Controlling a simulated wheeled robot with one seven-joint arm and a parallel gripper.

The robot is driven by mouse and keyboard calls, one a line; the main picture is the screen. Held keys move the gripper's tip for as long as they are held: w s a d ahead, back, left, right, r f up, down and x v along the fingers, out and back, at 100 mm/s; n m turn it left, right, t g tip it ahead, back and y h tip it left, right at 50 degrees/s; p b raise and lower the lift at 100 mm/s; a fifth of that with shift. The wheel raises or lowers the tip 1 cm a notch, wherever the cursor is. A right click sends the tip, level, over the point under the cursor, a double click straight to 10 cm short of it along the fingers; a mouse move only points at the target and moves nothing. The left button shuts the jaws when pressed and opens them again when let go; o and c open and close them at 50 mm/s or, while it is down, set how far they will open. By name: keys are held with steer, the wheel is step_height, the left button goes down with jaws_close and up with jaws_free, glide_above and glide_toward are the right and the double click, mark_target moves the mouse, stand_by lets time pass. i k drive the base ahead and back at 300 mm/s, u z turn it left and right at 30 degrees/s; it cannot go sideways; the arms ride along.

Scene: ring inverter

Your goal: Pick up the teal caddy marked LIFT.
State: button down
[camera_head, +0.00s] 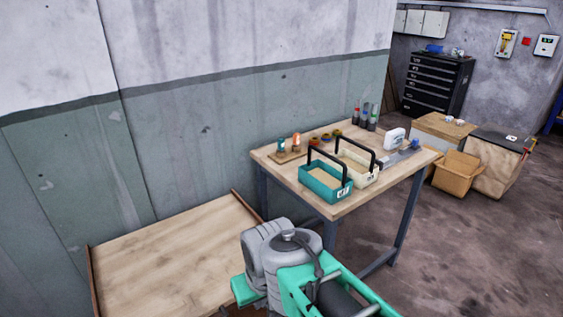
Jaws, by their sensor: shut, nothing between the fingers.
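The teal caddy (320,187) stands upright near the front edge of the wooden worktable (343,209). It is an open tray with a tan inside and a dark arched handle standing up over it. A small white label shows at its right front corner, too small to read. A cream caddy (361,182) with a similar dark handle stands close on its right. Parts of my arm, grey and green, fill the bottom middle of the picture, in front of and below the table. I cannot make out my gripper's fingers in this view.
Behind the caddies lie several small rings, a board with pegs (287,157) and several bottles (366,120). A white device (394,138) is at the right. A low wooden surface (165,265) lies left of the table. Cardboard boxes (456,172) stand to the right; floor between is clear.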

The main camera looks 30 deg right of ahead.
mark_target(331, 185)
steer(key=u, duration=0.15)
steer(key=k, duration=0.4)
steer(key=z, duration=1)
steer(key=i, duration=0.75)
steer(key=u, duration=2.05)
